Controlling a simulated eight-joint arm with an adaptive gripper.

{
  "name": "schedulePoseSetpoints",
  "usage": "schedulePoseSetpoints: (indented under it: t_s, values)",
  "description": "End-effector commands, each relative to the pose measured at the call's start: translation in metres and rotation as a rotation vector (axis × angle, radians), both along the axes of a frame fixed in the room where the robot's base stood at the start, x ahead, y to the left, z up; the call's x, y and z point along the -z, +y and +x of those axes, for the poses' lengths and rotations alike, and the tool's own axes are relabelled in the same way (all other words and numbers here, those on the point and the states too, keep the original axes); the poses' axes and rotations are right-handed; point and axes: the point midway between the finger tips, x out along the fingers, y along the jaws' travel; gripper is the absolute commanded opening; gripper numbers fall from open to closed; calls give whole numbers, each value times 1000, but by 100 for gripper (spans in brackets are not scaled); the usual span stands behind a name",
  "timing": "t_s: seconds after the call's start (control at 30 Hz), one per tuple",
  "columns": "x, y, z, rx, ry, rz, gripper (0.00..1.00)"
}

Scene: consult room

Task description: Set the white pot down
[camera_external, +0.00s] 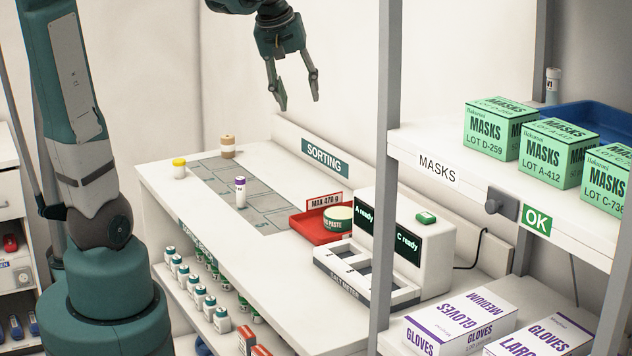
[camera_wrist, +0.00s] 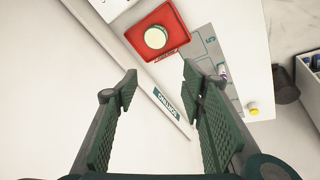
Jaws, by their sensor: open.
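The white pot (camera_external: 338,221), labelled PASTE with a pale lid, stands upright in the red tray (camera_external: 303,226) on the white counter. In the wrist view the pot (camera_wrist: 156,37) appears from above as a pale disc in the tray (camera_wrist: 179,37). My gripper (camera_external: 297,104) is open and empty, high above the back of the counter and well apart from the pot. Its two fingers (camera_wrist: 160,73) show spread in the wrist view, with nothing between them but the wall and counter edge beyond.
A grey numbered mat (camera_external: 215,173) holds a purple-capped vial (camera_external: 241,192). A yellow-capped jar (camera_external: 179,169) and brown-capped jar (camera_external: 228,147) stand nearby. A white meter (camera_external: 426,248) is right of the tray. A grey shelf post (camera_external: 387,120) stands in front. Air around my gripper is clear.

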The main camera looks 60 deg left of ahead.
Motion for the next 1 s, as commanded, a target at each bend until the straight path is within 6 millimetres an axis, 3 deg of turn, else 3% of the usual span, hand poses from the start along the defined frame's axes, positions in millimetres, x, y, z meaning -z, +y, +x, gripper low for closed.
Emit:
schedulePoseSetpoints:
  t_s: [0.1,0.4,1.0]
  values:
    - [0,-33,-14,94,-13,29,40]
    - [5,-104,-51,327,-48,107,40]
    - [42,-215,-136,777,-134,275,40]
